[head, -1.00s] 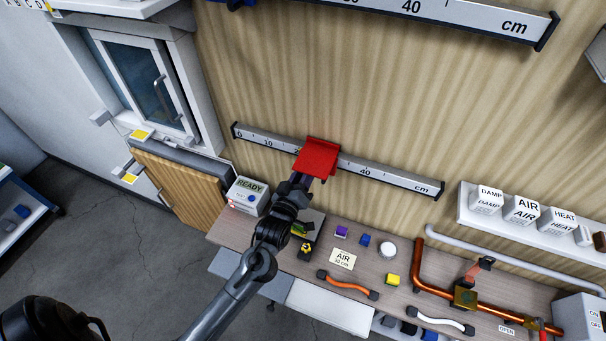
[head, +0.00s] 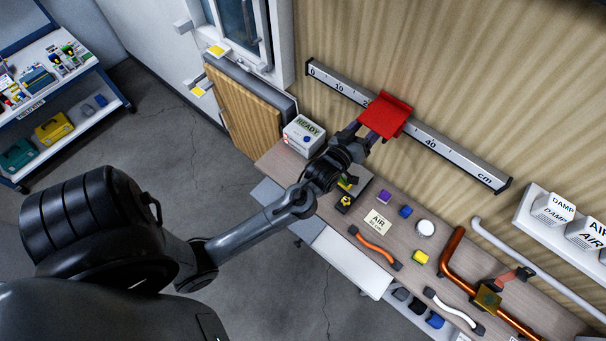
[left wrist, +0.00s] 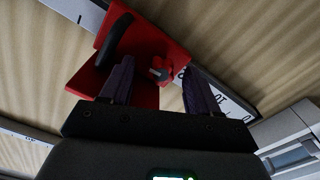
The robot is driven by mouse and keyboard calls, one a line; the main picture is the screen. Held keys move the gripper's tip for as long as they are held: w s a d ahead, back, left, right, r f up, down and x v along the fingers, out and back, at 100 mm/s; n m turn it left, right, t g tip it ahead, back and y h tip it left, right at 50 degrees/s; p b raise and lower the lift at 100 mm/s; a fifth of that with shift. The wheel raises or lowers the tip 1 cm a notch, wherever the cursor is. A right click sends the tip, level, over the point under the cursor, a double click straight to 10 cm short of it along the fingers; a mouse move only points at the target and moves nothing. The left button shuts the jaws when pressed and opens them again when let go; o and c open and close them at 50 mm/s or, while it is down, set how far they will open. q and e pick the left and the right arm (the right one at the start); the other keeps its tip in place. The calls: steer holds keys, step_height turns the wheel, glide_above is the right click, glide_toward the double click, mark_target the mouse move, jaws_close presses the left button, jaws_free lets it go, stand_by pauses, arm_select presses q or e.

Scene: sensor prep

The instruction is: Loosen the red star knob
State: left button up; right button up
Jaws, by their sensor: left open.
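A red slider (head: 385,113) sits on the wall ruler rail (head: 450,157), between its 20 and 40 marks. The left wrist view shows the slider (left wrist: 150,45) close up, with a black handle bar. A small red knob with a grey part (left wrist: 158,68) shows on it; its star shape is too small to make out. My left gripper (head: 367,134) is at the slider. In the left wrist view its dark fingers (left wrist: 158,82) are spread apart, with the knob showing beyond the gap between them. I cannot tell whether they touch it. The knob is hidden in the head view. My right gripper is not in view.
Below the rail is a bench (head: 345,215) with a READY box (head: 303,135), an AIR card (head: 377,222), small coloured blocks, hoses and a copper pipe (head: 453,250). A wooden cabinet door (head: 240,115) stands open at left. The wall above the rail is clear.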

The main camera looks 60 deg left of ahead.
arm_select(q)
steer(key=s+d+m+g+h+p, duration=0.1)
steer(key=s+d+m+g+p, duration=0.2)
steer(key=s, duration=0.6)
steer(key=s+d+r+m+g+h+p, duration=0.1)
steer(key=s+d+m+g+p, duration=0.3)
steer(key=s, duration=0.5)
steer(key=s+d+m+g+h+p, duration=0.3)
steer(key=s+g, duration=0.3)
steer(key=s, duration=0.4)
steer(key=shift+d+r+m+g, duration=0.15)
steer(key=shift+d+m+g, duration=0.15)
steer(key=shift+d, duration=0.4)
